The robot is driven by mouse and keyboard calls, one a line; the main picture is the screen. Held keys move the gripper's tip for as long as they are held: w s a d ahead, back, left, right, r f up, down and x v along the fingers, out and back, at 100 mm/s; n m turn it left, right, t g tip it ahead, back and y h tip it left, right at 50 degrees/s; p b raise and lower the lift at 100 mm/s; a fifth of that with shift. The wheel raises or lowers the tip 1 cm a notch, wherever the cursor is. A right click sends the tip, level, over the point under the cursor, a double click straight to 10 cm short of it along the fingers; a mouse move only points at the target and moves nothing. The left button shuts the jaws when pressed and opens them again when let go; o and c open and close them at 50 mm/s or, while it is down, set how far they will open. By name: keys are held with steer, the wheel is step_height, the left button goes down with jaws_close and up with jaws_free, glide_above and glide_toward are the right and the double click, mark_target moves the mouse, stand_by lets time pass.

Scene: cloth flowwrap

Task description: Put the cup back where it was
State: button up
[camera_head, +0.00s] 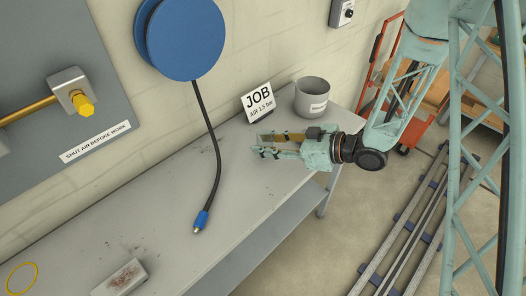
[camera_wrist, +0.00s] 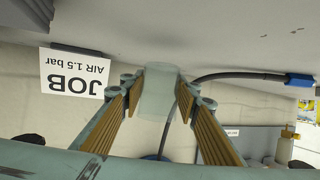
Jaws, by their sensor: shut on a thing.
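A pale, see-through cup (camera_wrist: 158,95) shows between the fingertips in the wrist view, which is upside down. My gripper (camera_wrist: 160,92) is shut on it, with a tan-padded finger on either side. In the head view my gripper (camera_head: 262,145) reaches left over the right end of the grey bench (camera_head: 165,195), in front of the JOB card. I cannot make out the cup clearly there, nor tell its height above the bench. A yellow ring (camera_head: 22,278) lies on the bench at the lower left.
The JOB card (camera_head: 258,102) and a grey labelled pot (camera_head: 312,97) stand behind my gripper. A black hose (camera_head: 211,140) hangs from a blue reel (camera_head: 182,38) to a blue nozzle (camera_head: 201,222) on the bench. A stained grey block (camera_head: 120,277) lies near the front left.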

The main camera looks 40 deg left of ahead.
steer(key=shift+a, duration=0.35)
steer(key=shift+f+b, duration=0.65)
steer(key=shift+f, duration=1.15)
steer(key=shift+f, duration=0.1)
steer(key=o, duration=0.9)
steer(key=shift+d+r, duration=0.15)
steer(key=shift+r, duration=0.05)
steer(key=shift+p+v, duration=1.15)
steer(key=shift+v, duration=4.7)
steer(key=shift+w, duration=0.1)
